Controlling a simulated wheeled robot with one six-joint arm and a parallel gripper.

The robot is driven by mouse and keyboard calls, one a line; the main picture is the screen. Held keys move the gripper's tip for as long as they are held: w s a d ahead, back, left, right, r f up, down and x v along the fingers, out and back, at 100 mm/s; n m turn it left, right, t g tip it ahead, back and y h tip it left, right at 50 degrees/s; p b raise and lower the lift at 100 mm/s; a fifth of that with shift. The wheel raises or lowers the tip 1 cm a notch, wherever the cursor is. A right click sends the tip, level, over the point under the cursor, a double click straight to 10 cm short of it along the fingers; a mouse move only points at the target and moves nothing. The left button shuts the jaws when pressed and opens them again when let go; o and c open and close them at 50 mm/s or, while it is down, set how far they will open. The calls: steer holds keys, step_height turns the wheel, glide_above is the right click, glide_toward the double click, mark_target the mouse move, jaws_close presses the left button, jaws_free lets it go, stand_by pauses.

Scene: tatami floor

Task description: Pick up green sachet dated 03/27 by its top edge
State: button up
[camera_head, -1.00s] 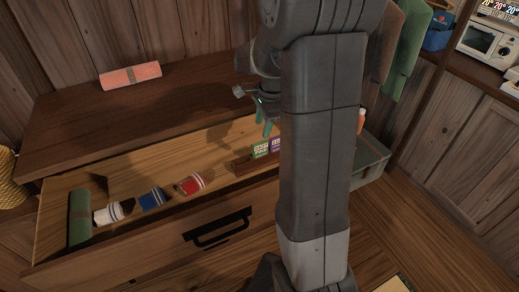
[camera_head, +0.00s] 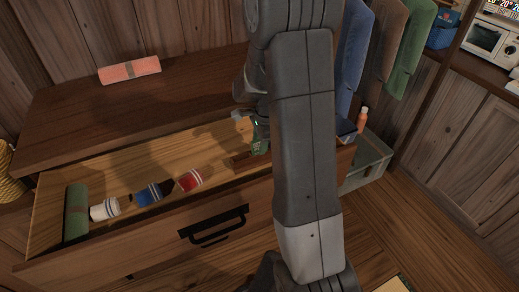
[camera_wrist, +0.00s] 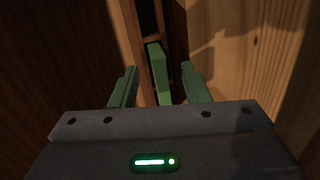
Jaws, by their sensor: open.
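The green sachet (camera_head: 259,148) stands upright in a small wooden holder (camera_head: 240,161) inside the open drawer; its date is too small to read. My gripper (camera_head: 258,127) is just above the sachet, partly hidden by my arm. In the wrist view, my gripper (camera_wrist: 159,68) is open, with one green finger on each side of the sachet (camera_wrist: 157,60), which shows narrow edge-on between them. I cannot tell whether either finger touches it.
The drawer (camera_head: 150,238) also holds a green roll (camera_head: 77,212) and white, blue and red rolled items (camera_head: 190,180). Towels (camera_head: 385,45) hang at the right above a grey-green crate (camera_head: 365,165).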

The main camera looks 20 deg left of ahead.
jaws_close()
steer(key=shift+r, duration=0.15)
